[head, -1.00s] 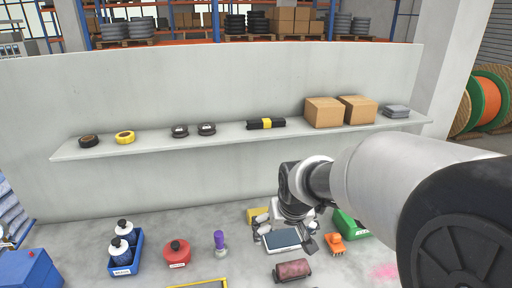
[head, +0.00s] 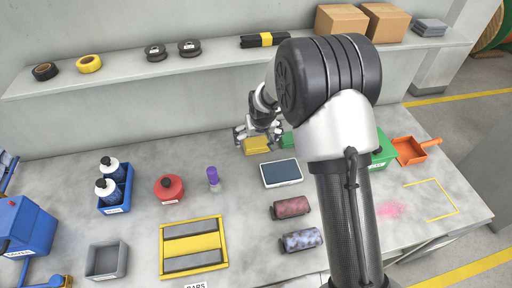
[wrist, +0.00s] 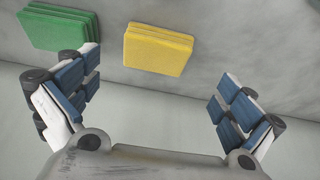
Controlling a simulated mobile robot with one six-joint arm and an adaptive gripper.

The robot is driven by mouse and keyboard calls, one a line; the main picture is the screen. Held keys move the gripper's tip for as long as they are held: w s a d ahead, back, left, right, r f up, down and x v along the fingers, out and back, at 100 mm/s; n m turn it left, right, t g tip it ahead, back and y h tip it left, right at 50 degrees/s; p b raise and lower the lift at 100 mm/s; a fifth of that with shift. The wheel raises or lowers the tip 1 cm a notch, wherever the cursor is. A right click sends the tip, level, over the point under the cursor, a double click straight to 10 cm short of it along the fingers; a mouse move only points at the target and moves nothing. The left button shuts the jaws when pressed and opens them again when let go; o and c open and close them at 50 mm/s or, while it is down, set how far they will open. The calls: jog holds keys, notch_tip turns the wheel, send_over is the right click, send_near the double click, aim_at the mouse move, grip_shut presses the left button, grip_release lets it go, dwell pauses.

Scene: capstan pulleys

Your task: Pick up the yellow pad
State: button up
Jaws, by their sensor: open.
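The yellow pad (head: 257,146) lies flat on the grey bench top near the back wall. In the wrist view the yellow pad (wrist: 158,49) sits ahead of the fingers, between their lines and apart from both. My gripper (head: 259,135) is open and empty, just behind and above the pad in the head view, overlapping its upper edge. In the wrist view my gripper (wrist: 156,82) shows two wide-spread fingers with blue pads. Contact with the bench cannot be told.
A green pad (wrist: 60,26) lies left of the yellow one in the wrist view. A shelf (head: 215,62) runs along the wall above. Bare bench lies left of the yellow pad.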

aim_at(256, 142)
jog(key=b+x, duration=0.1)
jog(key=x, duration=0.2)
jog(key=b+x, duration=0.1)
jog(key=x, duration=0.3)
jog(key=shift+w+d+f, duration=0.1)
jog(key=shift+w+f, duration=0.05)
jog(key=shift+w, duration=0.2)
jog(key=c, duration=1)
notch_tip(256, 142, up, 10)
jog(key=p, duration=0.2)
jog(key=shift+p, duration=0.3)
